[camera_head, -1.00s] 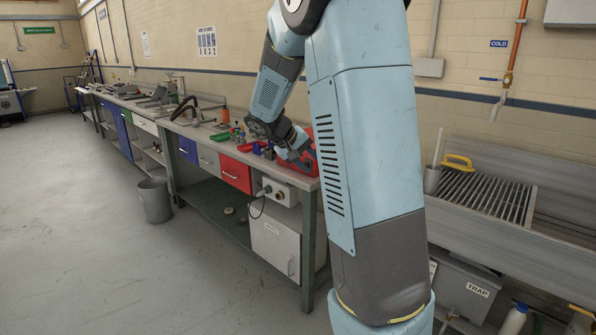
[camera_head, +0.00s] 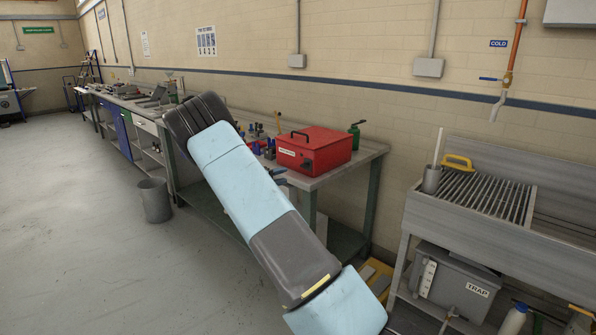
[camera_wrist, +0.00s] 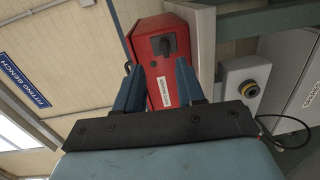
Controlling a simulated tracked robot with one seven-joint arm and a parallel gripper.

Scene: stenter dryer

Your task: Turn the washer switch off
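A red box (camera_head: 313,150) with a black top handle stands on the right end of the bench, and it also shows in the wrist view (camera_wrist: 178,72). Its front has a black switch (camera_wrist: 163,45) and a white label I cannot read. A pale box with a dark, yellow-ringed round fitting (camera_wrist: 249,88) and a cable is right of it in the wrist view. I cannot tell which of these is the washer switch. My gripper (camera_wrist: 155,66) is open and empty, its two blue fingers apart with the red box beyond them. In the head view my arm hides the gripper.
The bench (camera_head: 345,162) runs along the wall with small parts and tools on it. A metal sink (camera_head: 490,228) with a grated top stands to the right. A bin (camera_head: 155,200) stands on the floor at left. The grey floor at left is clear.

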